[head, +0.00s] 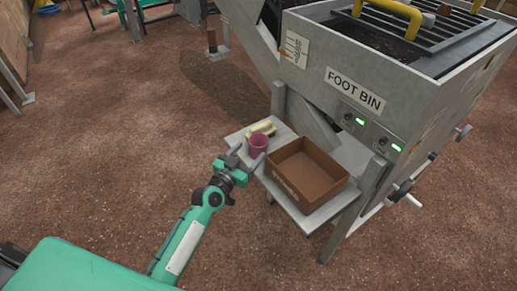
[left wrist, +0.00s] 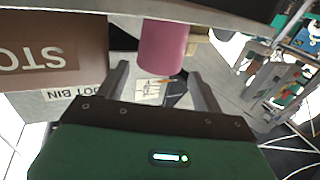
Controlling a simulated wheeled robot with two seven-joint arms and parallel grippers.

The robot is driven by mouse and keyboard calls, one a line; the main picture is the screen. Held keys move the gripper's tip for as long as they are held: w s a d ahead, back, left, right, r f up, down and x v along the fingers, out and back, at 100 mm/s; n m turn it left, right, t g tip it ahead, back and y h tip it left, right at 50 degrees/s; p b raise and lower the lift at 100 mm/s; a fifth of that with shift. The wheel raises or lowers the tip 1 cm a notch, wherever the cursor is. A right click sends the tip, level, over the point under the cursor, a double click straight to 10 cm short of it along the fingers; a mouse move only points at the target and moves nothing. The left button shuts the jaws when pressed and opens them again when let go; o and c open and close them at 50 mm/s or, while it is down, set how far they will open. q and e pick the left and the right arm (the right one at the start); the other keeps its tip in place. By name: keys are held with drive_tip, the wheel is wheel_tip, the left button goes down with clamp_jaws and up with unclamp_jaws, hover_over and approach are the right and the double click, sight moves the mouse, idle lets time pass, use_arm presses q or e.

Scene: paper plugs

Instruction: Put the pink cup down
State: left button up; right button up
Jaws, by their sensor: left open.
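The pink cup (head: 258,144) stands upright on the grey shelf (head: 240,137) at the left of the brown box. In the left wrist view, which looks upside down, the cup (left wrist: 163,45) shows just ahead of my left gripper. My left gripper (head: 246,160) is open, with one finger to each side of the cup's line. The fingers (left wrist: 160,82) do not appear to press on the cup; whether the tips reach around it I cannot tell. My right gripper is not in view.
An open brown box (head: 328,194) sits on the shelf right of the cup. A pale yellowish item (head: 263,128) lies behind the cup. The grey machine labelled FOOT BIN (head: 400,110) rises behind. A slanted metal leg stands close by. Brown floor lies open to the left.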

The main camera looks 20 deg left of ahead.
sight(253, 147)
use_arm(q)
drive_tip(key=x, duration=0.5)
drive_tip(key=shift+c, duration=0.5)
drive_tip(key=c, duration=0.7)
drive_tip(key=shift+o, duration=0.2)
drive_tip(key=shift+r, duration=0.1)
